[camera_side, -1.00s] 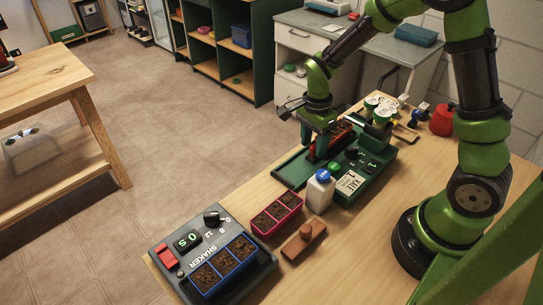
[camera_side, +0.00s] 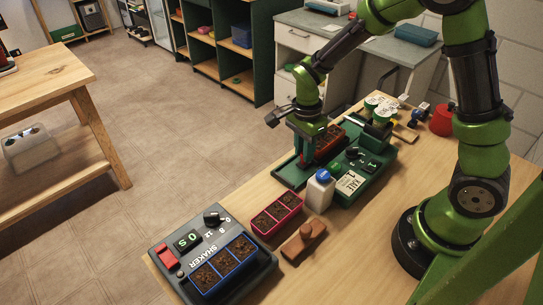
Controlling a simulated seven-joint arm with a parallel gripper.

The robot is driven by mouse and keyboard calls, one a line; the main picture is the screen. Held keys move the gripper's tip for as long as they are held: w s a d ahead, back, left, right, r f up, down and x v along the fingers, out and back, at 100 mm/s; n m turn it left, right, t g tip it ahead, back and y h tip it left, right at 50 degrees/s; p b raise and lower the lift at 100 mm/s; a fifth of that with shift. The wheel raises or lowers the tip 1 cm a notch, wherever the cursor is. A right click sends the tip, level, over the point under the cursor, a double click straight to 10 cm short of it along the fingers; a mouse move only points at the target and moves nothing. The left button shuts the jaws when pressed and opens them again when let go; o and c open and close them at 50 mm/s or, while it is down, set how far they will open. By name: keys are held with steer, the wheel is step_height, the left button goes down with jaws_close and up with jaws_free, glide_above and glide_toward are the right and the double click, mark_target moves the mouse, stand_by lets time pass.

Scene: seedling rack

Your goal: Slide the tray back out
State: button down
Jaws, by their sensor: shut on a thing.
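An orange-red tray (camera_side: 328,141) with dark soil sits on the green machine (camera_side: 381,163), partly hidden by my gripper. My gripper (camera_side: 308,160) points down at the near left end of the tray and is shut on it, though the fingers hide the exact contact. A flat green bed (camera_side: 290,177) of the machine reaches out to the lower left, under and past my gripper.
A white bottle with a blue cap (camera_side: 319,190) stands close to the machine. A pink-red tray of soil (camera_side: 276,214), a wooden block (camera_side: 304,242) and a shaker (camera_side: 199,286) holding a blue tray lie nearer. White-green pots (camera_side: 381,104) stand behind.

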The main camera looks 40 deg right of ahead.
steer(key=a, duration=0.6)
steer(key=c, duration=1)
jaws_free()
steer(key=shift+d, duration=0.1)
steer(key=r, duration=1.7)
steer(key=shift+w, duration=0.4)
